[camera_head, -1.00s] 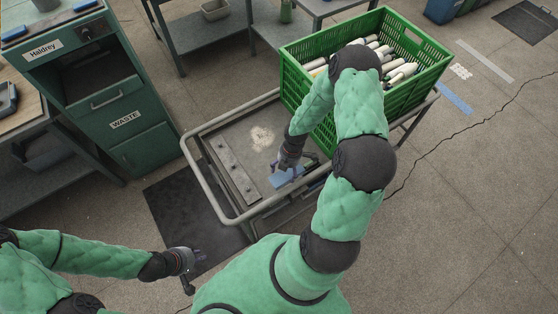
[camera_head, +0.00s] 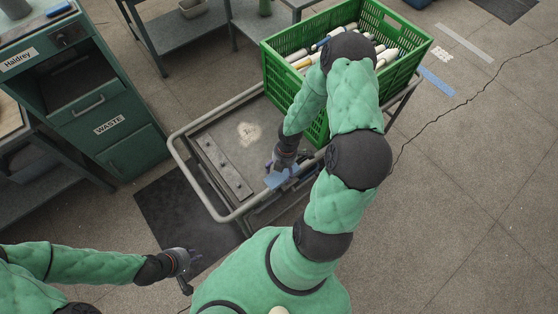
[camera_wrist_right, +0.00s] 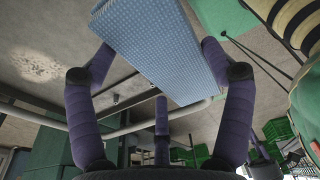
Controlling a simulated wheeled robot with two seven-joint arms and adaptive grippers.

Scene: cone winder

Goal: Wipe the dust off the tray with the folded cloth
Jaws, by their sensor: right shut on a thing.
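The tray (camera_head: 208,136) is the grey top of a tube-railed cart. A pale dust patch (camera_head: 248,133) lies on it and also shows at the upper left of the right wrist view (camera_wrist_right: 38,67). My right gripper (camera_head: 284,168) is shut on the folded blue cloth (camera_head: 280,181) near the tray's front right edge, to the lower right of the dust. In the right wrist view the cloth (camera_wrist_right: 160,45) sits between the fingers. Whether the cloth touches the tray is unclear. My left gripper (camera_head: 194,270) is open and empty above the floor, left of the cart's near end.
A metal strip (camera_head: 224,168) lies along the tray's left side. A green crate (camera_head: 295,95) of yarn cones stands at the tray's far right. A green waste cabinet (camera_head: 125,150) stands at left. A dark mat (camera_head: 165,205) lies on the floor beside the cart.

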